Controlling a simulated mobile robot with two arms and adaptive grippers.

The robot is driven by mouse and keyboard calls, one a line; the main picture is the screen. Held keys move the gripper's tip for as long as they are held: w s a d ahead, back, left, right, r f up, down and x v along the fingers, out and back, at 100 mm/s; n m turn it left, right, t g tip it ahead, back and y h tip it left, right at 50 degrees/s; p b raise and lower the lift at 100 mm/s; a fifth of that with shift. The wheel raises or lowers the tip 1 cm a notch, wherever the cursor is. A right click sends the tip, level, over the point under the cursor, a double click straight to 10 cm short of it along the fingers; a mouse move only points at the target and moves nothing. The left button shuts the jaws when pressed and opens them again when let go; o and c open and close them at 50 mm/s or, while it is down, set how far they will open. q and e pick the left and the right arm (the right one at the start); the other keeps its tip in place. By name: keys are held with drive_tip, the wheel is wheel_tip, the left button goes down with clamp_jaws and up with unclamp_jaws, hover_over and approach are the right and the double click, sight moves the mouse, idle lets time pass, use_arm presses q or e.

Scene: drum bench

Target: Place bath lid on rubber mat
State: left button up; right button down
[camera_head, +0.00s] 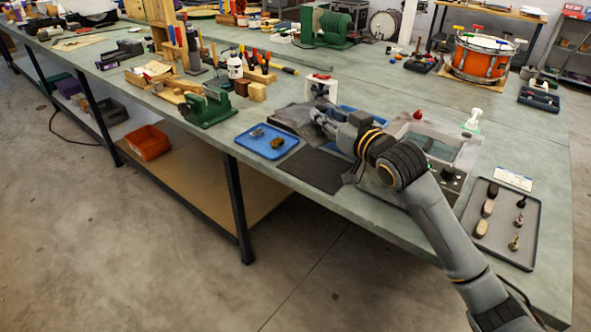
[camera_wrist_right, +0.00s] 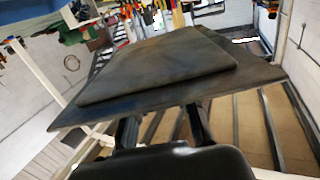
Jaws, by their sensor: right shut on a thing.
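My right gripper (camera_head: 320,116) is shut on the bath lid (camera_head: 292,118), a flat dark grey plate. In the right wrist view the lid (camera_wrist_right: 160,70) fills the middle, with a raised panel on it, and the fingers (camera_wrist_right: 160,125) hold its near edge. The lid looks tilted there. In the head view it appears just behind the dark rubber mat (camera_head: 314,171), which lies flat on the bench near the front edge; I cannot tell the lid's height. The grey bath (camera_head: 462,140) stands to the right, partly hidden by my right arm. My left gripper is not in view.
A blue tray (camera_head: 250,148) with small brass-coloured parts lies left of the mat. A white stand with a red top (camera_head: 320,86) is behind the lid. A grey tray (camera_head: 498,236) with several small items lies at the right. The visible mat surface is clear.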

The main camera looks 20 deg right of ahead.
drive_tip(key=shift+w+a+f, duration=0.15)
drive_tip(key=shift+a+f, duration=0.1)
drive_tip(key=shift+f, duration=0.45)
wheel_tip(320, 180, down, 6)
drive_tip(key=f, duration=0.1)
hover_over(320, 187)
wheel_tip(320, 187, down, 6)
drive_tip(key=shift+r+b, duration=0.2)
drive_tip(key=shift+b, duration=0.2)
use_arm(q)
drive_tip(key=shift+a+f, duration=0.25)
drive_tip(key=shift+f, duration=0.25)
use_arm(e)
drive_tip(key=shift+f, duration=2.05)
drive_tip(key=shift+f, duration=0.15)
drive_tip(key=c, duration=1.1)
unclamp_jaws()
